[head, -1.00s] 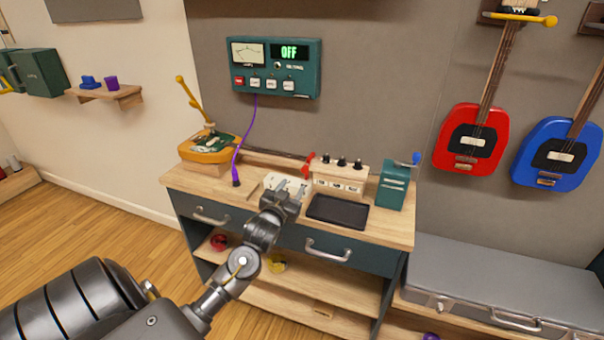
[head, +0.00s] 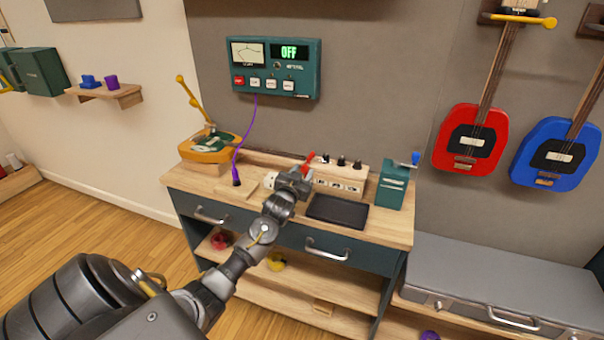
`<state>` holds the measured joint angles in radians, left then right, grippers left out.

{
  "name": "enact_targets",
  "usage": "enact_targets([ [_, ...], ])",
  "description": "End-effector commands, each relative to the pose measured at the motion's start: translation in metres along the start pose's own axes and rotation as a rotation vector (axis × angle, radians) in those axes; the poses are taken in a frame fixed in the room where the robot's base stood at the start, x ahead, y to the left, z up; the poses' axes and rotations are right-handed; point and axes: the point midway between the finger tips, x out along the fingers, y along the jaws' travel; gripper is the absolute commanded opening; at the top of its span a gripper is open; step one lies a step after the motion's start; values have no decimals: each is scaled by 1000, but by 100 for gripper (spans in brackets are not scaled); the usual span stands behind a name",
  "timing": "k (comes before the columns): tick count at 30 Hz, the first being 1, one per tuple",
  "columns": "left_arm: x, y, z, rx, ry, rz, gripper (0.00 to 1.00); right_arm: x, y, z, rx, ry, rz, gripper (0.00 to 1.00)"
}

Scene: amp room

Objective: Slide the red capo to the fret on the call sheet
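The red capo (head: 308,163) appears as a small red piece at the back of the workbench, by the right end of a dark, neck-like bar (head: 268,157). My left gripper (head: 302,174) reaches over the bench from the front left, with its tip right at the capo's lower end. The gripper hides part of the capo, and I cannot tell whether its fingers are open or closed on it. A white piece (head: 270,180) shows partly behind my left wrist. I cannot make out a call sheet or any fret number. My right gripper is out of view.
A wooden box with black knobs (head: 340,177) stands just right of the gripper, with a dark tray (head: 338,212) in front. A teal box (head: 394,184) with a crank is farther right. A purple cable (head: 236,165) hangs to the bench from the wall panel (head: 276,68) reading OFF.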

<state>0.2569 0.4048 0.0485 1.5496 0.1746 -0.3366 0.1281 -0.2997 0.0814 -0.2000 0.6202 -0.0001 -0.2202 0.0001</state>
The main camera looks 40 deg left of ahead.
Motion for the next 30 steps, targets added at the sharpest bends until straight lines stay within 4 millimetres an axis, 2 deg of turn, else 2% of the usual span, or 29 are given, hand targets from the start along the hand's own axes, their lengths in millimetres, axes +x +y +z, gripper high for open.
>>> enact_targets([
  [1, 0, 0, 0, 0, 0, 0, 30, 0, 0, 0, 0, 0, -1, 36],
  [8, 0, 0, 0, 0, 0, 0, 0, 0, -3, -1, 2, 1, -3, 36],
  [16, 0, -5, 1, 1, -1, -1, 0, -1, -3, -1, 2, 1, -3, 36],
  [24, 0, -60, 12, 4, -2, -4, 0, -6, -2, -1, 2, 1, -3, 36],
  [27, 0, -73, 15, 2, -2, -4, 0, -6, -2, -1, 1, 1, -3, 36],
  [30, 0, -77, 16, 0, -1, -1, 0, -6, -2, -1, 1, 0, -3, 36],
])
